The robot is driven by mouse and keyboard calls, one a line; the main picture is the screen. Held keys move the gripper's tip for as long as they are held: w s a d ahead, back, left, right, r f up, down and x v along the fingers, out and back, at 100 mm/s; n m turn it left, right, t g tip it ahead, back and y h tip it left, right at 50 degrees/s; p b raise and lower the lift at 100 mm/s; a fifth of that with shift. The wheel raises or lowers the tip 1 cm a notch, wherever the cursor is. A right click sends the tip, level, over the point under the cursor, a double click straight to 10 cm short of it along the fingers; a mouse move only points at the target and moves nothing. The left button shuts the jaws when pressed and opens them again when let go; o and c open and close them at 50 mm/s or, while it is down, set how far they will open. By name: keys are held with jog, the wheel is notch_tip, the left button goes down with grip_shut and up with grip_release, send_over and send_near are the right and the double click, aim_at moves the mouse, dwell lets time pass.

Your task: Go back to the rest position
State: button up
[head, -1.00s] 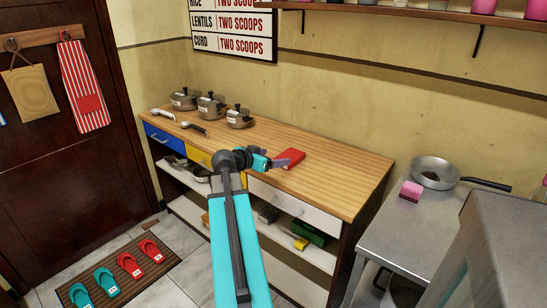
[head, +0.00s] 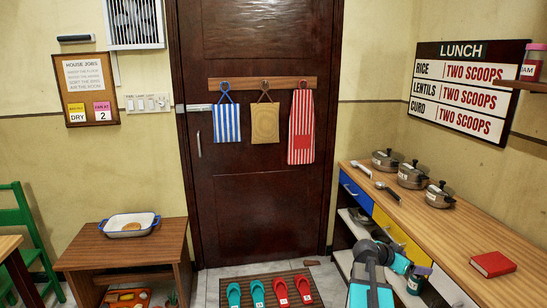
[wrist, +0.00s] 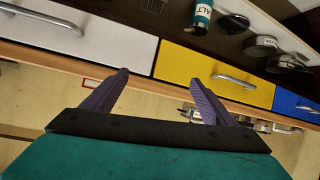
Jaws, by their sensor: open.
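My gripper (wrist: 160,95) is open and empty in the wrist view, its two purple fingers spread apart. Behind it are the counter's white drawer (wrist: 85,35), yellow drawer (wrist: 215,75) and blue drawer (wrist: 300,108).
Several pots, including one steel pot (head: 413,175), and ladles stand at the counter's far end. A wooden bench (head: 125,245) with a white dish (head: 131,225) is at left. Slippers lie on a mat (head: 210,292) before the dark door (head: 250,210). Floor shows between bench and counter.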

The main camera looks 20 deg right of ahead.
jog(key=w+a+f+n+t+y+p, duration=0.1)
jog(key=w+a+f+n, duration=0.1)
jog(key=w+a+f, duration=0.35)
jog(key=w+a+f+n+y, duration=0.1)
jog(key=w+a+f, duration=0.1)
jog(key=a+f, duration=0.65)
jog(key=s+a+f+n+y+p, duration=0.1)
jog(key=a+f+n+y, duration=0.1)
jog(key=a+f, duration=0.6)
jog(key=s+a+f+n+y+p, duration=0.15)
jog(key=a+f, duration=0.35)
jog(key=a, duration=0.5)
jog(key=s+a+f+n+g+y, duration=0.2)
jog(key=s+a+f+n, duration=0.3)
jog(key=s+a, duration=0.6)
jog(key=s+a+f+n+g+y, duration=0.3)
jog(key=s+a+f+n+y, duration=0.2)
jog(key=a, duration=1.1)
jog(key=s+f+n, duration=0.1)
jog(key=s+f, duration=0.2)
jog(key=s, duration=0.2)
jog(key=shift+s+p, duration=0.3)
jog(key=shift+s, duration=0.1)
